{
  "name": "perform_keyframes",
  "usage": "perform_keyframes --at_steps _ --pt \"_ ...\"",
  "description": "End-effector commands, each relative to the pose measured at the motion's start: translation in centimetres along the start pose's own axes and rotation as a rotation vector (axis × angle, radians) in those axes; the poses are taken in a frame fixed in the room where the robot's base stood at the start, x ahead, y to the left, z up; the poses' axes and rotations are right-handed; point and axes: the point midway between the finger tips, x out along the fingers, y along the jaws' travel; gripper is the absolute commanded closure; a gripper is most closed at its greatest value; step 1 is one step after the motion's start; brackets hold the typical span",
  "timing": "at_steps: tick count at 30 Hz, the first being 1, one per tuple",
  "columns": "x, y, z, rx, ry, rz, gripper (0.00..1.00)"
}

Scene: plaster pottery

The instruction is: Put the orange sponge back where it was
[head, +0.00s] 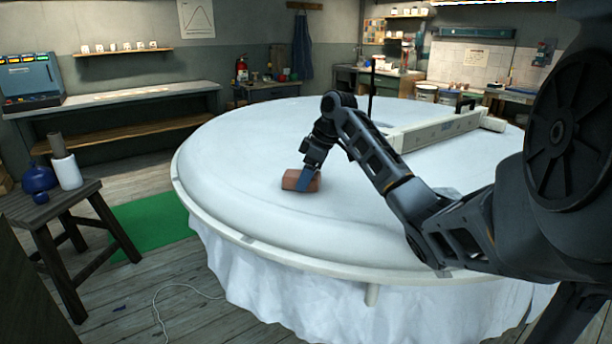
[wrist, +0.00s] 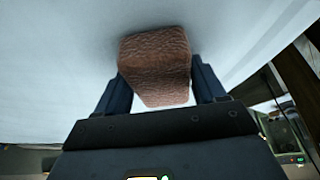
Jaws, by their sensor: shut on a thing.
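The orange sponge (head: 289,180) is a brownish-orange block at the near left part of the large round white plaster surface (head: 240,150). My gripper (head: 309,181) is shut on it, with a blue finger across its near side in the head view. In the wrist view the sponge (wrist: 157,65) sits between the two dark blue fingers of my gripper (wrist: 160,88), its rough textured face showing. The sponge is at or very close to the white surface; I cannot tell whether it touches.
A long pale beam (head: 440,130) lies across the back right of the round surface. A dark upright rod (head: 371,85) stands behind my arm. A wooden stool (head: 50,205) with a blue jug (head: 38,178) stands at left. The surface left of the sponge is clear.

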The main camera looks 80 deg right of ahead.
Motion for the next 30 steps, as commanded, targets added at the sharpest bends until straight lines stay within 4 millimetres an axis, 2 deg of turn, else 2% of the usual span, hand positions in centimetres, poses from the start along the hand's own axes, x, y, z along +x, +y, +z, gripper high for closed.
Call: perform_keyframes --at_steps 1,9,19,23,30 --pt "0.1 0.0 0.0 0.000 0.000 0.000 0.28" --pt "0.1 0.0 0.0 0.000 0.000 0.000 0.05" --pt "-0.6 0.0 -0.1 0.000 0.001 0.000 0.05" --pt "-2.4 0.1 -0.1 -0.001 0.002 0.002 0.05" --pt "-7.5 0.1 -0.1 -0.001 0.002 0.002 0.05"
